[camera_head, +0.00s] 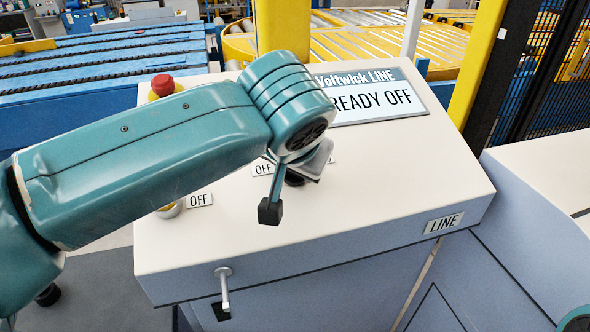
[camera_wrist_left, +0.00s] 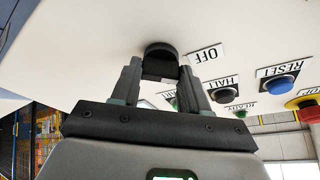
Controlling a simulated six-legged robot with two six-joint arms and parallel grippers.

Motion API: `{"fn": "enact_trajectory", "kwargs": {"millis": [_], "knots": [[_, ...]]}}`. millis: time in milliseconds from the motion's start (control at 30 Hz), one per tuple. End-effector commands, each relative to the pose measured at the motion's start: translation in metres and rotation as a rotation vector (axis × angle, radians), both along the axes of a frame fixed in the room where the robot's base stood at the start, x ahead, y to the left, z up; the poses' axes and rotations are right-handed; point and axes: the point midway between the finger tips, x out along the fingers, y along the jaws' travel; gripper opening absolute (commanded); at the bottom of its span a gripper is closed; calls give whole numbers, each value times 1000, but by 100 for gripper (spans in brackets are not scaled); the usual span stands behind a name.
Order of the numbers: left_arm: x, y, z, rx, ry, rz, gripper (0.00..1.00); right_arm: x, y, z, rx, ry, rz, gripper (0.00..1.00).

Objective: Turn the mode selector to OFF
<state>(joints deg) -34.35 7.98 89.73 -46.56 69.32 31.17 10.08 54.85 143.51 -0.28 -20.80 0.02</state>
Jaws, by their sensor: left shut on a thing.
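The mode selector is a round black knob (camera_wrist_left: 160,50) on the cream console top in the left wrist view. An OFF label (camera_wrist_left: 206,54) sits beside it. My left gripper (camera_wrist_left: 160,72) has one finger on each side of the knob and is shut on it. In the head view my left arm reaches across the console (camera_head: 400,190), and its wrist largely hides the knob and the fingers. An OFF label (camera_head: 263,169) shows beside the wrist. The knob's pointer direction cannot be made out. My right gripper is not in view.
The display (camera_head: 378,98) reads "READY OFF". A red emergency button (camera_head: 162,85) stands at the console's back left. In the wrist view, the blue RESET button (camera_wrist_left: 279,85) and the HALT button (camera_wrist_left: 224,95) lie near my fingers.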

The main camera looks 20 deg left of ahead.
Motion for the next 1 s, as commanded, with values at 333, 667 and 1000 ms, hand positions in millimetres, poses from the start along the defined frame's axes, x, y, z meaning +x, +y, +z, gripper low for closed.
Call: {"fn": "enact_trajectory", "kwargs": {"millis": [333, 667, 1000], "knots": [[-1, -1, -4, -45, -21, 146, 14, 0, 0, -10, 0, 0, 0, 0], [-1, -2, -4, -57, -27, 179, 14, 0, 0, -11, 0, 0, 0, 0], [-2, -2, -4, -57, -26, 179, 64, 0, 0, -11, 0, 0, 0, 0]]}}
